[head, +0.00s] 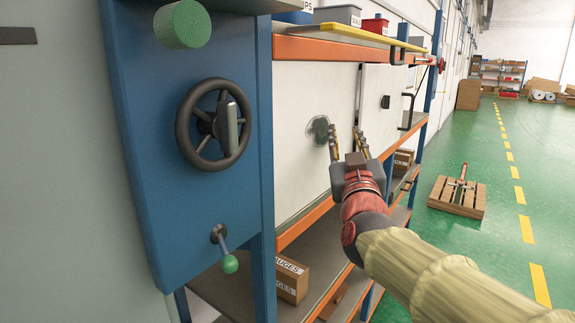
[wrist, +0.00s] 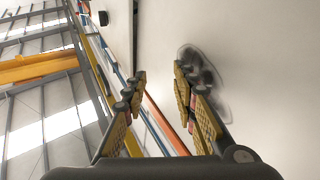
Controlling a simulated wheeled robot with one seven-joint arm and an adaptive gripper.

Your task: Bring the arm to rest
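My gripper (head: 347,146) is at the end of my raised arm, in front of a white panel (head: 290,150) on the orange and blue rack. Its two fingers stand apart with nothing between them. In the wrist view the open fingers (wrist: 160,88) point along the white panel, with the right finger close to a dark grey smudge (wrist: 212,85). I cannot tell whether that finger touches the panel. The smudge also shows beside the fingers in the head view (head: 319,130).
A blue panel with a black handwheel (head: 213,124), a green knob (head: 182,24) and a green-tipped lever (head: 229,263) stands at the left. A cardboard box (head: 291,280) sits on the lower shelf. A pallet (head: 457,197) lies on the green floor, which is open at the right.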

